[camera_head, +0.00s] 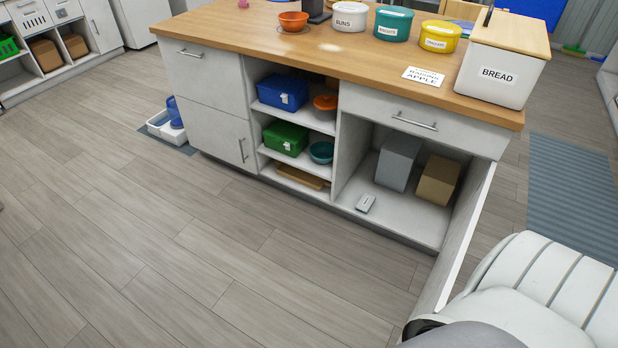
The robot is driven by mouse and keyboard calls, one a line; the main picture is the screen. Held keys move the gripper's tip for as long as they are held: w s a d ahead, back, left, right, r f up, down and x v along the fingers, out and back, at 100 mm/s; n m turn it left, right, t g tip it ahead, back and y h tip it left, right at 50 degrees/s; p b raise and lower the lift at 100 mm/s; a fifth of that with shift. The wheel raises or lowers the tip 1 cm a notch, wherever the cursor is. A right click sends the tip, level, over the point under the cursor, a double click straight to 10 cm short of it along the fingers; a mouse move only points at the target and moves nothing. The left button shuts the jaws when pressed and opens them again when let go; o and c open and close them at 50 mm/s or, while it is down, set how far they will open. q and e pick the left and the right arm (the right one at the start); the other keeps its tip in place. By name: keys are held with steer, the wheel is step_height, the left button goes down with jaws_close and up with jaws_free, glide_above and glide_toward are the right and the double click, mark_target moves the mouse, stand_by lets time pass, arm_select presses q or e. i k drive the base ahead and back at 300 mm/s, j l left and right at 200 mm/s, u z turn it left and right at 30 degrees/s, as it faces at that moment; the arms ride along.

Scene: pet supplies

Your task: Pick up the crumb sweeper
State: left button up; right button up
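A small white and grey device (366,203), which looks like the crumb sweeper, lies on the floor of the open lower cabinet, near its front edge. It is too small to make out in detail. My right arm fills the lower right corner, beside the open cabinet door (463,243), and its gripper fingers are not visible. My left gripper is not in view.
A grey box (397,162) and a brown box (438,180) stand behind the device in the cabinet. The wooden counter (330,46) above holds tins, an orange bowl (293,21) and a bread bin (500,75). The floor in front is clear.

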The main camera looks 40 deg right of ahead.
mark_target(367, 200)
steer(key=i+j+z, duration=0.3)
steer(key=i, duration=0.25)
steer(key=i+j+z, duration=0.35)
steer(key=i+l+z, duration=0.15)
steer(key=i+z, duration=0.15)
steer(key=z, duration=0.15)
steer(key=i+z, duration=0.3)
steer(key=z, duration=0.15)
steer(key=i+z, duration=0.3)
steer(key=z, duration=0.2)
steer(key=i+j+z, duration=0.2)
steer(key=z, duration=0.25)
steer(key=i, duration=0.05)
